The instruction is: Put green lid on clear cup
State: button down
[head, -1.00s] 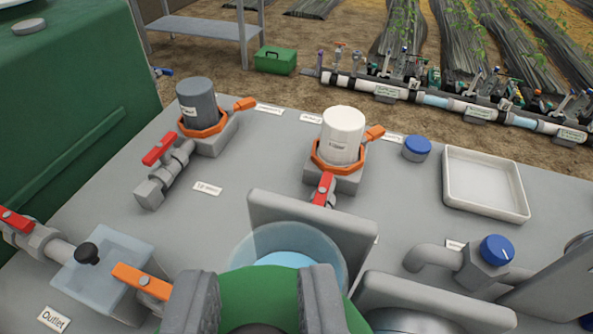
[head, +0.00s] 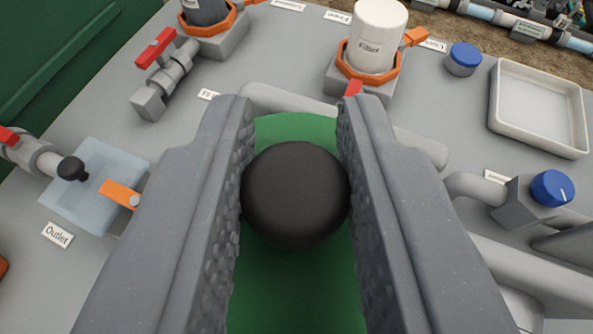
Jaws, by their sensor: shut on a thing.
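My gripper (head: 296,112) is shut on the round black knob (head: 295,195) of the green lid, with one finger on each side of it. The green lid (head: 293,285) shows below the knob and between the fingers. The clear cup is hidden behind the lid and fingers in this view. I cannot tell whether the lid touches the cup's rim.
A white filter (head: 376,38) in an orange collar stands just beyond the fingertips. An empty white tray (head: 540,108) and a blue cap (head: 463,58) lie at the right. A blue-knobbed valve (head: 551,188) is at right; a clear box (head: 95,185) with an orange-handled valve is at left.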

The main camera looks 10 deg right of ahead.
jog(key=c, duration=1.2)
grip_release()
jog(key=shift+c, duration=0.2)
jog(key=shift+r, duration=0.1)
jog(key=b+v, duration=0.1)
jog(key=v, duration=1.1)
